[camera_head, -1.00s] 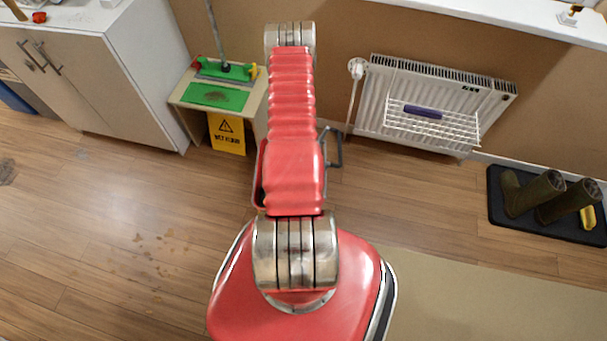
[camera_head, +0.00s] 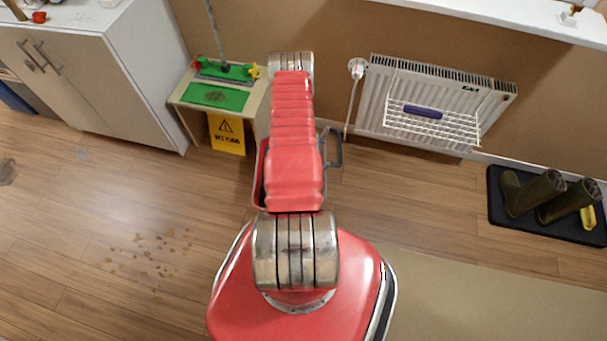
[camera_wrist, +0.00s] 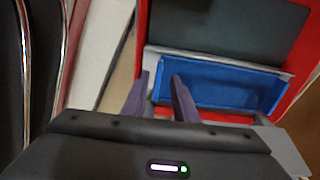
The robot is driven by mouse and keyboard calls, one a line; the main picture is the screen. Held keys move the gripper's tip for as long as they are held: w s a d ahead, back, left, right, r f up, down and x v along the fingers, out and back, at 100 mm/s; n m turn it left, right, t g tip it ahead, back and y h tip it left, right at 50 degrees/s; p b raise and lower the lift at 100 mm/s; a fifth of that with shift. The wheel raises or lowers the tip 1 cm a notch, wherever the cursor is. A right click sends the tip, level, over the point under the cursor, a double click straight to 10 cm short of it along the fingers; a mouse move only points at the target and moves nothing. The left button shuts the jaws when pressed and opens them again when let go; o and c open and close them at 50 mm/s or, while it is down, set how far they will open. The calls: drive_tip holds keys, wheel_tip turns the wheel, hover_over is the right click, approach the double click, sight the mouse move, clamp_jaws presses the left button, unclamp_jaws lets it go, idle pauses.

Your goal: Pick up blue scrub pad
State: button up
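A dark blue-violet oblong thing (camera_head: 422,112), perhaps the scrub pad, lies on the white wire rack (camera_head: 462,135) at the radiator in the head view. In the wrist view a blue, rectangular, tray-like thing (camera_wrist: 232,84) sits inside a red frame; I cannot tell whether it is linked to the scrub pad. My gripper (camera_wrist: 160,77) shows in the wrist view with its two purple-grey fingers apart and nothing visible between them. The fingers appear in front of the blue thing's left end; contact cannot be told. In the head view my arm hides the gripper.
A small table (camera_head: 180,96) with a green mat (camera_head: 215,97) and a yellow wet-floor sign (camera_head: 226,133) stands left of my arm. A white cabinet (camera_head: 95,85) is at far left. Boots (camera_head: 532,194) stand on a dark mat at right. Brown spots (camera_head: 150,255) mark the floor.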

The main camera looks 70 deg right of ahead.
drive_tip(key=shift+f, duration=0.3)
drive_tip(key=shift+f, duration=0.1)
drive_tip(key=shift+w+f, duration=0.1)
drive_tip(key=shift+f, duration=2.4)
drive_tip(key=shift+c, duration=0.2)
clamp_jaws()
